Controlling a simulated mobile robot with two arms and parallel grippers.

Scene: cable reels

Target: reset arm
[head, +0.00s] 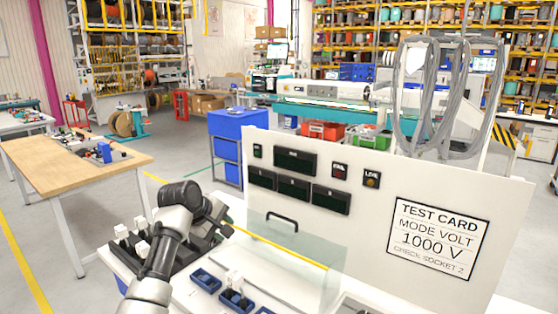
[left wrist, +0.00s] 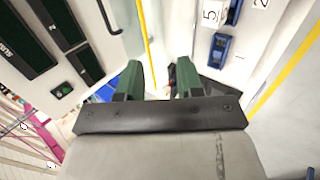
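My left arm reaches up from the bottom of the head view, and its gripper (head: 220,226) is at the left end of the white test bench, beside the panel. In the left wrist view the left gripper (left wrist: 160,82) has its two green fingers apart, with nothing visible held between them. My right gripper is in neither view. The white test panel (head: 370,205) carries dark displays (head: 295,161) and a test card (head: 437,237) reading "MODE VOLT 1000 V, CHECK SOCKET 2".
A clear cover (head: 305,258) with a yellow edge and black handle (head: 282,217) stands before the panel. Blue sockets (head: 206,280) lie in front; they also show in the left wrist view (left wrist: 220,50). Grey cable (head: 415,110) hangs over the panel. A wooden table (head: 60,160) stands left.

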